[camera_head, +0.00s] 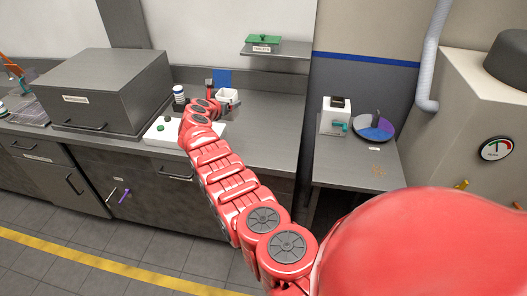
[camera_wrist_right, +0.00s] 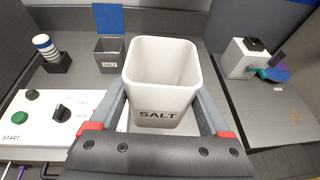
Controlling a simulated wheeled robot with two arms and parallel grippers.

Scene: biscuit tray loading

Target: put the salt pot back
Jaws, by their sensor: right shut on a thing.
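The salt pot (camera_wrist_right: 160,116) is a white, square, open-topped pot with SALT on its front. It also shows in the head view (camera_head: 229,95). My right gripper (camera_wrist_right: 163,98) is shut on it, one finger on each side, and the pot looks upright. A small grey open box marked SALT (camera_wrist_right: 109,61) stands behind and left of the pot in the right wrist view, apart from it. A blue panel (camera_wrist_right: 108,18) rises at that box's back; it also shows in the head view (camera_head: 222,76). The pot's underside is hidden. My left gripper is not in view.
A striped cup (camera_wrist_right: 45,45) in a dark holder and a white control box (camera_wrist_right: 33,141) with START button and knob stand left. A large grey cabinet (camera_head: 108,92) is farther left. Counter right of the pot (camera_head: 272,130) is clear. A white device (camera_head: 335,117) stands on the side table.

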